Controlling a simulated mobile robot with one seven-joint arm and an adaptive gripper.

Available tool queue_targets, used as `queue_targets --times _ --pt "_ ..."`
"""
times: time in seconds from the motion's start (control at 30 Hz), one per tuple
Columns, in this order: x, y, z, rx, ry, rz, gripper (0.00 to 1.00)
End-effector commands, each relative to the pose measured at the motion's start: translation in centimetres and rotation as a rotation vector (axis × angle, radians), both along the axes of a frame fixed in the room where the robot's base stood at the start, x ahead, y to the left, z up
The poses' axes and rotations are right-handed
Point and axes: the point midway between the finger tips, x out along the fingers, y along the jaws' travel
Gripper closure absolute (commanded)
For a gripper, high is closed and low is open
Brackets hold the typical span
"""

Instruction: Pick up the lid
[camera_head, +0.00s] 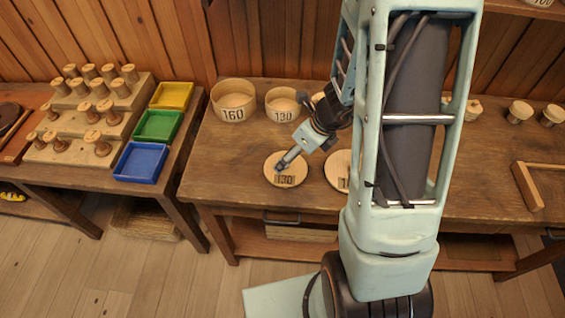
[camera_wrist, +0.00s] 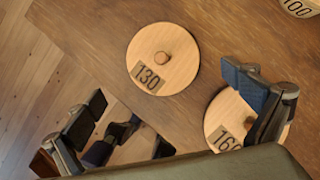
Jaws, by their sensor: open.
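A round pale wooden lid marked 130 (camera_head: 285,178) lies flat near the front edge of the table; it also shows in the wrist view (camera_wrist: 180,72), with a small knob (camera_wrist: 162,59) at its middle. A second round lid, marked 160 (camera_wrist: 227,112), lies to its right and shows partly behind my arm in the head view (camera_head: 338,167). My gripper (camera_head: 284,165) points down at the 130 lid. In the wrist view its fingers (camera_wrist: 168,90) are spread wide and empty, and the right finger covers part of the 160 lid.
Round wooden tubs marked 160 (camera_head: 234,113) and 130 (camera_head: 283,113) stand behind the lids. A tub marked 100 (camera_wrist: 301,6) shows at the wrist view's corner. A side table at left holds spools and yellow (camera_head: 172,96), green (camera_head: 158,126) and blue trays (camera_head: 140,163).

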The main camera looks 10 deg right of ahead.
Motion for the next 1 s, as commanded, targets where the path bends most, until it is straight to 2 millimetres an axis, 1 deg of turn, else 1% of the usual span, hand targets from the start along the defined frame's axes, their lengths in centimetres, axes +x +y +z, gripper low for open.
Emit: queue_targets --times 0.03,0.13,0.2,0.43,0.6,0.7,0.8,1.0 --pt "0.2 0.2 -1.3 0.000 0.003 -0.001 0.00" --pt "0.8 0.6 -2.9 0.000 0.001 0.003 0.00" --pt "1.1 0.8 -3.7 -0.001 0.001 0.003 0.00" --pt "1.7 1.1 -5.1 -0.002 -0.001 0.005 0.00" --pt "2.4 1.6 -7.6 -0.001 0.000 0.005 0.00" --pt "2.8 1.9 -8.7 -0.002 -0.001 0.006 0.00" --pt "3.1 2.0 -9.1 -0.003 -0.002 0.006 0.00" --pt "3.1 2.0 -9.1 -0.002 -0.003 0.006 0.00"
